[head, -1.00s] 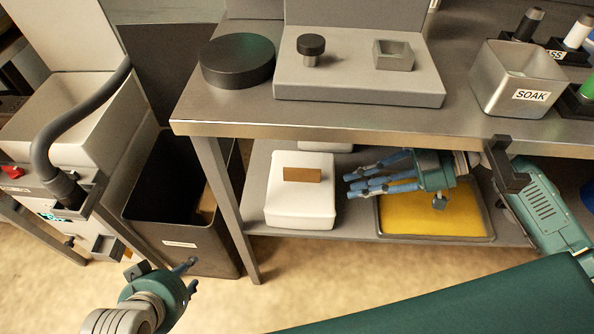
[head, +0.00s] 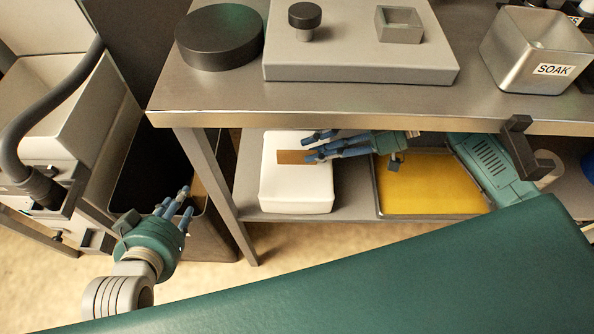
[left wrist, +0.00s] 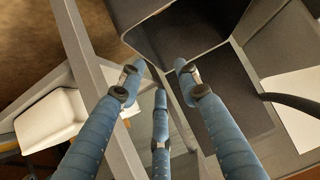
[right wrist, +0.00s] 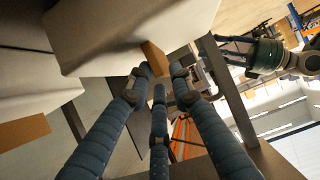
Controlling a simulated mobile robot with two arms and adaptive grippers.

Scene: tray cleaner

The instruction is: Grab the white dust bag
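The white dust bag (head: 297,192) is a boxy white bundle with a brown tab (head: 290,157) on its top, lying on the lower shelf under the steel table. In the right wrist view the bag (right wrist: 110,35) fills the upper part, with its tab (right wrist: 154,58) just beyond the fingertips. My right gripper (head: 314,147) is at the tab's right end with its fingers (right wrist: 160,80) spread. Whether they touch the tab is unclear. My left gripper (head: 182,203) is open and empty, in front of the dark bin.
The dark open bin (head: 215,225) stands left of the table leg (head: 213,185). A tray with a yellow surface (head: 425,185) lies right of the bag on the shelf. The tabletop edge (head: 350,119) overhangs my right gripper. A hose (head: 45,105) hangs at far left.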

